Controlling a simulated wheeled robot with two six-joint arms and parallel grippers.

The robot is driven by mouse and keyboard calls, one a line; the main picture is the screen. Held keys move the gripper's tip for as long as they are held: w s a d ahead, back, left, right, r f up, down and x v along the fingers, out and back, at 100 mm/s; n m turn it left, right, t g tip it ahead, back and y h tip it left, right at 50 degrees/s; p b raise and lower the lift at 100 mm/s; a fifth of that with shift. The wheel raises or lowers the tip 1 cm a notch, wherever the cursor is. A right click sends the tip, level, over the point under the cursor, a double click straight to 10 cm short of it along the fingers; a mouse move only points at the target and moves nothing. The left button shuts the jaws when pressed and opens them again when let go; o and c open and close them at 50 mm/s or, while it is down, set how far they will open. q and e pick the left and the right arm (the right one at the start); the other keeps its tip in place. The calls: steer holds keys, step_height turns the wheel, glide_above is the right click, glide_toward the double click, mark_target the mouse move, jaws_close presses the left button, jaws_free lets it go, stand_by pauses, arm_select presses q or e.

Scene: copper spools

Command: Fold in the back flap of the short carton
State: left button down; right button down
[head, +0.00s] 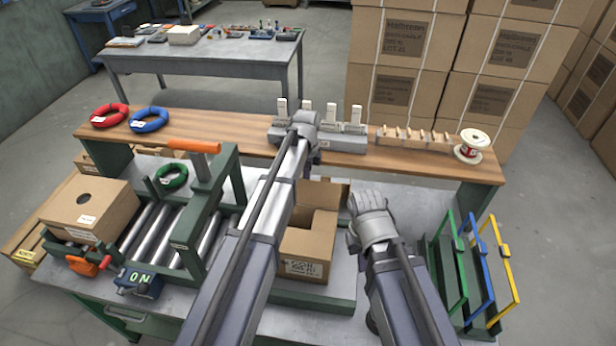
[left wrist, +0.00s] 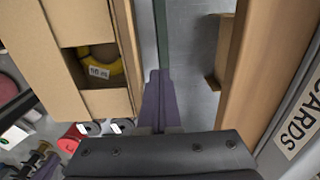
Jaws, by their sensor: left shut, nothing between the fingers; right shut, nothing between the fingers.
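The short carton (head: 304,262) stands on the bench in the middle of the head view, partly hidden by my left arm. A brown cardboard panel (head: 332,192) rises at its back. In the left wrist view the carton (left wrist: 108,101) is at upper left, with a labelled yellow coil (left wrist: 108,64) showing through an opening. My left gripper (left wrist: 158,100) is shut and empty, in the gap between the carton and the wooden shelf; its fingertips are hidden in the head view. My right gripper (head: 366,197) is shut and empty, to the right of the carton.
A wooden shelf (head: 240,136) runs behind, with a grey holder (head: 345,138), a peg rack (head: 412,138) and a spool (head: 474,146). A roller frame (head: 205,180) and closed carton (head: 88,208) stand left. Coloured racks (head: 475,265) stand right.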

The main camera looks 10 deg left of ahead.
arm_select(q)
steer(key=s, duration=0.3)
steer(key=s+f+b, duration=0.1)
steer(key=s, duration=0.3)
steer(key=s+f+b, duration=0.1)
steer(key=s, duration=0.2)
steer(key=shift+s+a+f, duration=0.1)
steer(key=shift+s+f, duration=0.05)
steer(key=shift+s, duration=0.15)
stand_by(0.9)
step_height(320, 180, up, 9)
steer(key=p, duration=0.8)
steer(key=shift+p, duration=0.3)
